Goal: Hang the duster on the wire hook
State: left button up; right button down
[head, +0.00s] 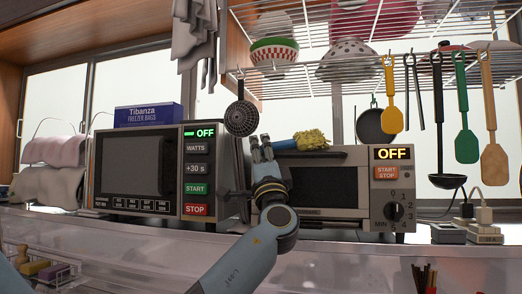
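The duster (311,139) has a fluffy yellow head and lies on top of the toaster oven. A short bluish handle points left from it toward my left gripper. Several hooks hang along the wire rack (300,62); a dark strainer (241,117) hangs from one at the left. I cannot tell which hook is meant. My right gripper is not in view.
The microwave (150,168) stands at left with a freezer bag box (147,115) on it. The toaster oven (330,185) stands at right. Bowls sit on the rack.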

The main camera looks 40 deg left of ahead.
pick_arm(q)
jog(key=shift+f, duration=0.1)
jog(key=b+v, duration=0.3)
jog(key=v, duration=0.8)
jog(key=shift+s+d+b, duration=0.2)
jog(key=shift+d+b, duration=0.05)
jog(key=shift+b, duration=0.15)
jog(key=shift+f, duration=0.1)
